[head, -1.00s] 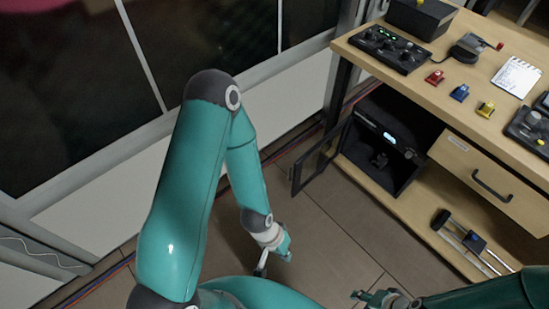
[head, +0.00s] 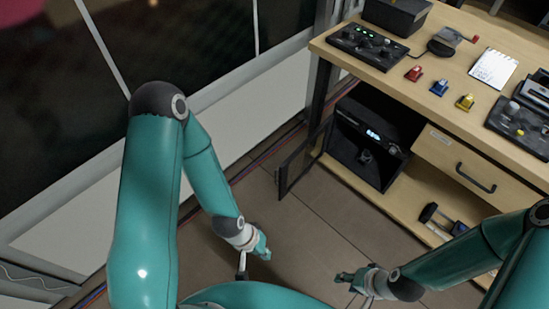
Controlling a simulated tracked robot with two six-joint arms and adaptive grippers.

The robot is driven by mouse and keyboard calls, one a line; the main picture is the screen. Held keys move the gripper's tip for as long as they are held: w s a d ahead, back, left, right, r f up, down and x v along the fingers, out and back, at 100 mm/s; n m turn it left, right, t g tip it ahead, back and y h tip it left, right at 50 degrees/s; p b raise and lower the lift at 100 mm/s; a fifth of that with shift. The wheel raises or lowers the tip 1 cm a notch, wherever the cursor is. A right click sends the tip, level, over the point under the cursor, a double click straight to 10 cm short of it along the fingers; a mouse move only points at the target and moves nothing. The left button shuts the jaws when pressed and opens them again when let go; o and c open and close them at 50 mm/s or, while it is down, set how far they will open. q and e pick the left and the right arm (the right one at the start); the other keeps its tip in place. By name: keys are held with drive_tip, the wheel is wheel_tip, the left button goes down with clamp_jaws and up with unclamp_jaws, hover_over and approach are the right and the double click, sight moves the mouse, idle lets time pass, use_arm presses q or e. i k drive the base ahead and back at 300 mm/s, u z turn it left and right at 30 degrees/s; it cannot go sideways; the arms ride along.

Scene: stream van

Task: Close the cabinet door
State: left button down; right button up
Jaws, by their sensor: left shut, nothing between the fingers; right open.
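The cabinet door (head: 303,163) is a dark-framed panel and stands open, swung out from the left end of the wooden desk unit. My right gripper (head: 367,296) is open and empty, near the bottom of the view, in front of the unit and clear of the door. Its fingers are small and partly hidden.
The desk top (head: 395,82) holds control panels, small coloured blocks and a notepad (head: 493,68). A drawer (head: 470,168) is shut beside the compartment. A dark metal item (head: 437,218) lies on the lower shelf. The floor (head: 310,225) before the door is clear. A window wall stands left.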

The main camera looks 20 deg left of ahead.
sight(283, 170)
drive_tip(key=i, duration=0.9)
drive_tip(key=z, duration=0.05)
